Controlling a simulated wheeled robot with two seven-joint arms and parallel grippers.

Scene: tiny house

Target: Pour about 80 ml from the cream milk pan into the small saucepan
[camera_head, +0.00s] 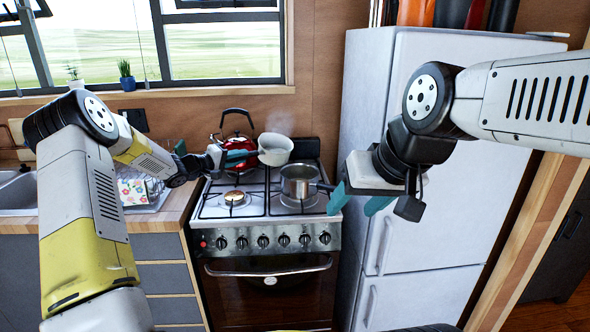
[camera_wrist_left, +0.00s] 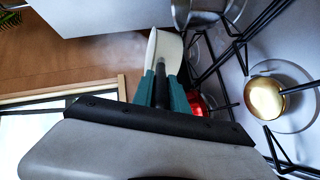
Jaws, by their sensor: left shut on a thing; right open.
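The cream milk pan (camera_head: 275,149) is held above the back of the stove, with faint steam over it. My left gripper (camera_head: 246,157) is shut on its handle. In the left wrist view the pan (camera_wrist_left: 169,52) shows past the teal fingers (camera_wrist_left: 162,88), with its dark handle between them. The small saucepan (camera_head: 298,183), in grey metal, sits on the stove's right side, in front of and a little right of the milk pan. Its contents are not clear. It also shows at the top of the left wrist view (camera_wrist_left: 202,12). My right gripper (camera_head: 356,202) is open and empty, right of the saucepan handle.
The stove (camera_head: 262,238) has a red kettle (camera_head: 235,146) at the back left and a bare brass burner (camera_head: 233,198) at the front left. A tall fridge (camera_head: 400,245) stands close on the right. A counter (camera_head: 150,216) with a patterned item lies left.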

